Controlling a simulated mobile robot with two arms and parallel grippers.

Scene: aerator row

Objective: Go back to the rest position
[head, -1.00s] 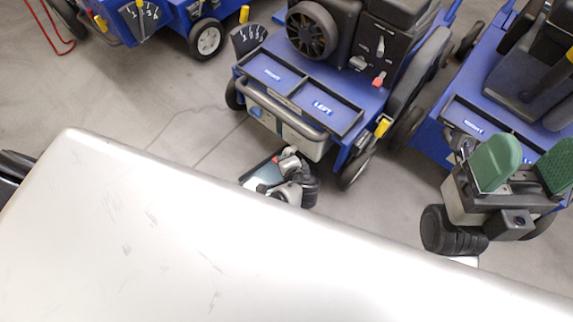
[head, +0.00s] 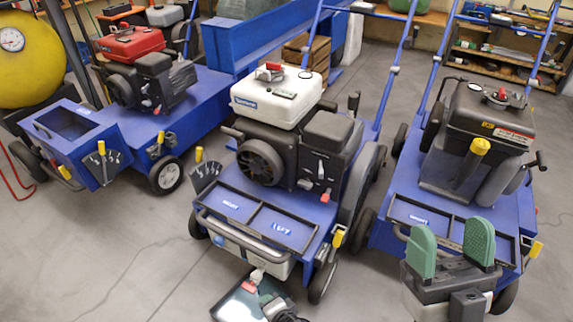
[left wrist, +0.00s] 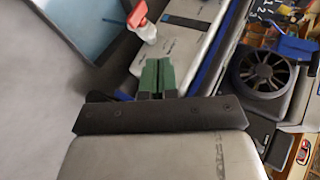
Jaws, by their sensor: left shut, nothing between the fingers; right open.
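My left gripper (left wrist: 157,79) shows in the left wrist view with its green fingers shut together and nothing between them. It is close to the pale box at the front of the middle blue machine (head: 285,190). In the head view its fingers are hard to make out at the bottom edge. My right gripper (head: 451,250) is at the lower right of the head view. Its two green pads stand upright and apart, empty, in front of the right blue machine (head: 400,225).
Another blue machine (head: 150,125) with a red tank stands at the left. A yellow tank (head: 25,55) is far left. Grey floor is clear at lower left.

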